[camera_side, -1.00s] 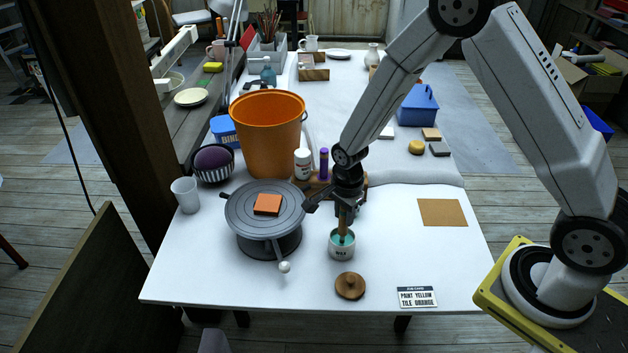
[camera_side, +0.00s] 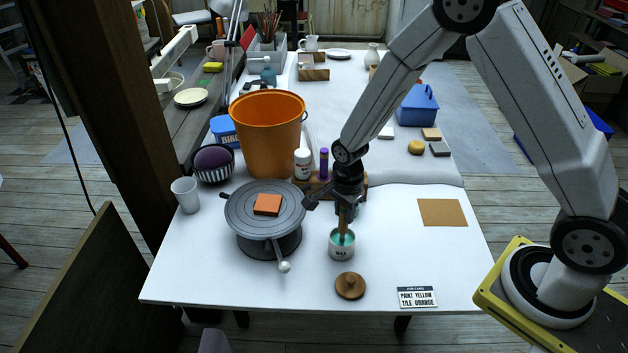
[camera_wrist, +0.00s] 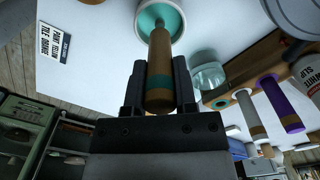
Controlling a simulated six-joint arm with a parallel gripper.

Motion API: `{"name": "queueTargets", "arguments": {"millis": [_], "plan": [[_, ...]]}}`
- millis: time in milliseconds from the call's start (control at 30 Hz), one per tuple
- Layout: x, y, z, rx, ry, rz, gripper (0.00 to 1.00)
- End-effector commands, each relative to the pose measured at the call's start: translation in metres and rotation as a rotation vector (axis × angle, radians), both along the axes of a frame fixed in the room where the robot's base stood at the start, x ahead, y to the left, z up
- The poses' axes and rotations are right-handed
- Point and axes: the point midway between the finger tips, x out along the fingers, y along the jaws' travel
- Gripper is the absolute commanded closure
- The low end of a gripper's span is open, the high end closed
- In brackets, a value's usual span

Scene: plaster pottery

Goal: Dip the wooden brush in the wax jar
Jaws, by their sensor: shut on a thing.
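The wooden brush (camera_side: 343,222) is upright in my gripper, with a teal band on its handle; it also shows in the wrist view (camera_wrist: 159,68). My gripper (camera_side: 345,207) is shut on the brush handle, above the jar. The white wax jar (camera_side: 341,249) stands open on the white table with teal contents. In the wrist view the brush's far end is inside the mouth of the jar (camera_wrist: 178,30). How deep its tip sits in the wax is hidden by the jar wall. The round wooden lid (camera_side: 350,286) lies in front of the jar.
A grey turntable (camera_side: 245,211) with an orange tile (camera_side: 267,204) stands left of the jar. A wooden rack behind my gripper holds a purple tube (camera_side: 324,163) beside a white bottle (camera_side: 303,164). A card (camera_side: 417,297) lies front right. The table's right front is mostly clear.

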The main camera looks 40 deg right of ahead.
Motion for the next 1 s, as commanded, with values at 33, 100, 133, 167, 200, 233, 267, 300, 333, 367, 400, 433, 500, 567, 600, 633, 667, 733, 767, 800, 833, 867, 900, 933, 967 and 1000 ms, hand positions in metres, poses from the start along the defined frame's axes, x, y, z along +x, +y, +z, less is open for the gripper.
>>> {"name": "queueTargets", "arguments": {"millis": [33, 100, 133, 167, 200, 233, 267, 300, 333, 367, 400, 433, 500, 567, 600, 633, 667, 733, 767, 800, 833, 867, 900, 933, 967, 1000], "plan": [[0.000, 0.000, 0.004, 0.000, -0.001, 0.000, 1.00], [0.001, 0.000, 0.009, 0.000, -0.003, 0.000, 1.00], [0.001, 0.000, 0.011, 0.000, -0.003, 0.000, 1.00], [0.001, 0.000, 0.013, 0.000, -0.003, 0.000, 1.00], [0.000, 0.000, 0.016, 0.000, -0.002, 0.000, 1.00], [0.000, 0.000, 0.018, 0.000, -0.002, 0.000, 1.00], [0.000, 0.000, 0.020, 0.000, -0.002, 0.000, 1.00], [0.001, 0.000, 0.023, 0.000, -0.003, 0.000, 1.00], [0.001, 0.000, 0.025, 0.000, -0.003, 0.000, 1.00], [0.001, 0.000, 0.027, 0.000, -0.003, 0.000, 1.00], [0.001, 0.000, 0.030, 0.000, -0.002, 0.000, 1.00], [0.000, 0.000, 0.032, 0.000, -0.002, 0.000, 1.00], [0.000, 0.000, 0.037, 0.000, -0.002, 0.000, 1.00], [0.000, 0.000, 0.041, 0.000, -0.002, 0.000, 1.00], [0.000, 0.000, 0.044, 0.000, -0.002, 0.000, 1.00], [0.000, 0.000, 0.046, 0.000, -0.001, 0.000, 1.00], [0.000, 0.000, 0.048, 0.000, -0.001, 0.000, 1.00], [0.000, 0.000, 0.053, 0.000, -0.003, 0.000, 1.00], [0.000, 0.000, 0.055, 0.000, -0.002, 0.000, 1.00], [0.000, 0.000, 0.058, 0.000, -0.001, 0.000, 1.00], [0.000, 0.000, 0.060, 0.000, -0.001, 0.000, 1.00], [0.000, 0.000, 0.062, 0.000, -0.001, 0.000, 1.00], [0.000, 0.000, 0.064, 0.000, -0.002, 0.000, 1.00], [0.000, 0.000, 0.065, 0.000, -0.002, 0.000, 1.00], [0.000, 0.000, 0.067, 0.000, -0.002, 0.000, 1.00], [0.000, 0.000, 0.068, 0.000, -0.001, 0.000, 1.00]]}}
